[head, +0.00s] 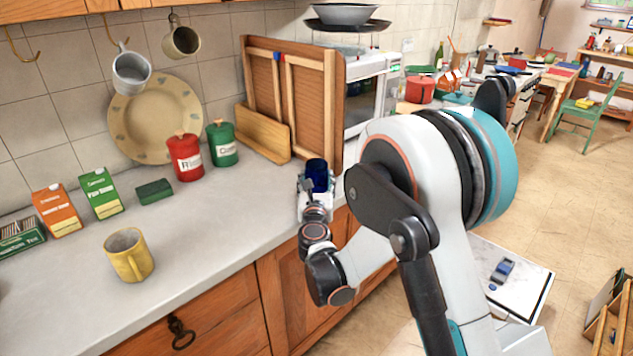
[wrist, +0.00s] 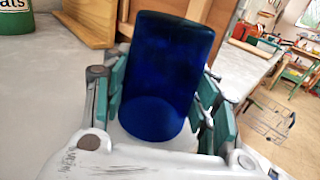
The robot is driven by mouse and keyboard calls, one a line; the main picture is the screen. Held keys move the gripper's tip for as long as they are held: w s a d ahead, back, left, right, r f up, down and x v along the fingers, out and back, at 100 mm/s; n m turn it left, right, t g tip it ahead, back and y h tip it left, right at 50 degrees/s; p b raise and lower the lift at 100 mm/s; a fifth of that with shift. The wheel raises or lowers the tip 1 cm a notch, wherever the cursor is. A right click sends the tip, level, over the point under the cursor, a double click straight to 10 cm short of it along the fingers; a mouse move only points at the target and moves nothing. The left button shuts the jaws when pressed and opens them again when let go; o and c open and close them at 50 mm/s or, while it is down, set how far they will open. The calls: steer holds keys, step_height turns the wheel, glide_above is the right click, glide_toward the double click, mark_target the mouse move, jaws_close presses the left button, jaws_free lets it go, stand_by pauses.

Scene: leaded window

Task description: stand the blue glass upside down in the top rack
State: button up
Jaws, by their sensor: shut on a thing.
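The blue glass (head: 317,173) is dark, see-through blue, and held over the counter's right edge beside the wooden boards. It fills the middle of the wrist view (wrist: 165,75), between the teal finger pads of my gripper (wrist: 160,110). My gripper (head: 316,190) is shut on it, with pads on both sides. I cannot tell for sure which end of the glass is its mouth. A thin wire frame (wrist: 268,122) shows at the right of the wrist view, low over the floor. I cannot tell whether it is the top rack. My arm hides much of the area right of the counter.
Wooden boards (head: 300,85) lean on the wall behind the glass. Red (head: 185,160) and green (head: 222,145) canisters stand left of them. A white panel (head: 520,290) lies low at right.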

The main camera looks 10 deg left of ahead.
steer(key=shift+f, duration=0.4)
steer(key=o, duration=1.4)
